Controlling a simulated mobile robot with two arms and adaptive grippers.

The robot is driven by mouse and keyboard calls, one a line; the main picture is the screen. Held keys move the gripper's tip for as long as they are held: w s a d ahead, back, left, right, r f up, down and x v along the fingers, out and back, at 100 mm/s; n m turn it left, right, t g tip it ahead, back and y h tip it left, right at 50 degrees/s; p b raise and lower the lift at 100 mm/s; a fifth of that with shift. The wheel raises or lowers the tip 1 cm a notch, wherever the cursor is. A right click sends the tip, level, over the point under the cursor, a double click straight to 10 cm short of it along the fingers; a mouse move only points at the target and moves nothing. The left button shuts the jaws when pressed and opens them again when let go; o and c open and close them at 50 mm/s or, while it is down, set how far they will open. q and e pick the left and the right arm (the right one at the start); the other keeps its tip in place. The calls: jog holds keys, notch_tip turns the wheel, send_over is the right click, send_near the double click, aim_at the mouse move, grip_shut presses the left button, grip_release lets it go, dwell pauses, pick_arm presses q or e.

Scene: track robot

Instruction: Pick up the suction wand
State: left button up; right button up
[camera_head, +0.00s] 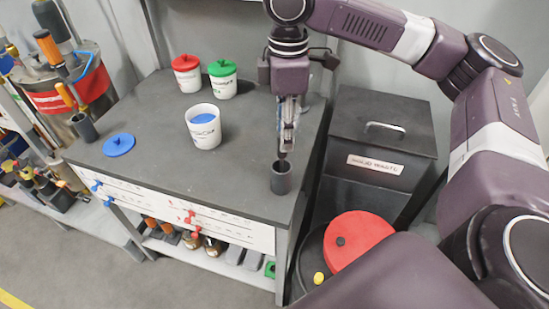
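My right gripper (287,146) points straight down above the front right corner of the dark workbench (165,135). Its fingers are seen nearly edge-on, so I cannot tell whether they are open or shut. Directly below the fingertips is a small grey cup-shaped holder (281,180). A short dark piece shows at its mouth, but I cannot tell whether it is a suction wand or whether the fingers touch it. Another tool with an orange handle (47,43) leans at the far left. My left gripper is not in view.
A white tub (205,133) with blue contents, red-lidded (188,80) and green-lidded (222,85) tubs, and a blue lid (118,145) are on the bench. A dark waste bin (378,130) and a red round lid (355,240) stand right. The bench's front middle is clear.

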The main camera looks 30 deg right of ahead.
aim_at(281, 155)
jog(key=f, duration=0.1)
jog(key=w+f, duration=0.1)
jog(key=f, duration=0.1)
jog(key=shift+w+f, duration=0.1)
jog(key=shift+f, duration=0.15)
jog(key=shift+s+f, duration=0.2)
jog(key=shift+f, duration=0.1)
jog(key=f, duration=0.4)
jog(key=shift+w+f, duration=0.35)
jog(key=shift+f, duration=0.05)
jog(key=shift+s, duration=0.1)
grip_shut()
